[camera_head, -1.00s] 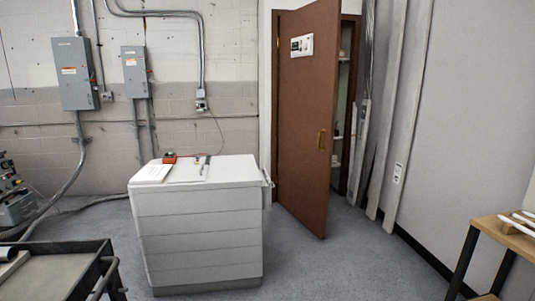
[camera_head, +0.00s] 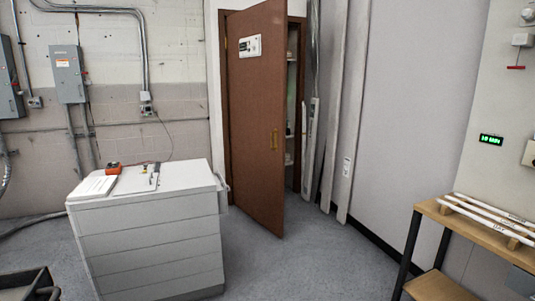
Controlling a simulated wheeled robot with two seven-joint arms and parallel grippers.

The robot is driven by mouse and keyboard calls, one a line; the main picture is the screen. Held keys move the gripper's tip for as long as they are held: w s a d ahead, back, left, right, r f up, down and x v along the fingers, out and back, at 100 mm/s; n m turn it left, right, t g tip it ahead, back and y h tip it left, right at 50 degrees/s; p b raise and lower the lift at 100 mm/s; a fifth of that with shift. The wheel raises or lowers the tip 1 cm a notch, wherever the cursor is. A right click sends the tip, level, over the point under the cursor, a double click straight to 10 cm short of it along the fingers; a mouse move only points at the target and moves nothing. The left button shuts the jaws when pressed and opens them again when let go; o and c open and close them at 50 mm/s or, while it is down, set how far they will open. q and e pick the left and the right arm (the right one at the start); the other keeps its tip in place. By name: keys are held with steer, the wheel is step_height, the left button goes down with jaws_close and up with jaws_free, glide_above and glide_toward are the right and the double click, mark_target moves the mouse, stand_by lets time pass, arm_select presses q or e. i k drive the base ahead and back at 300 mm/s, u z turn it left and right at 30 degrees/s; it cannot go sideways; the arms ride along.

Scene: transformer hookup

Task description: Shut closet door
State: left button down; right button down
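The closet door (camera_head: 256,115) is a brown wooden panel standing ajar, swung out into the room, with its hinge side at the left. Neither of my grippers is in view.
A white cabinet (camera_head: 150,240) stands in front and left of the door, with an orange device (camera_head: 113,168) on top. Long white boards (camera_head: 351,110) lean on the wall right of the closet. A wooden table (camera_head: 470,235) is at right. Grey floor (camera_head: 310,260) between is clear.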

mark_target(257, 78)
steer(key=i, duration=3.95)
steer(key=u, duration=0.9)
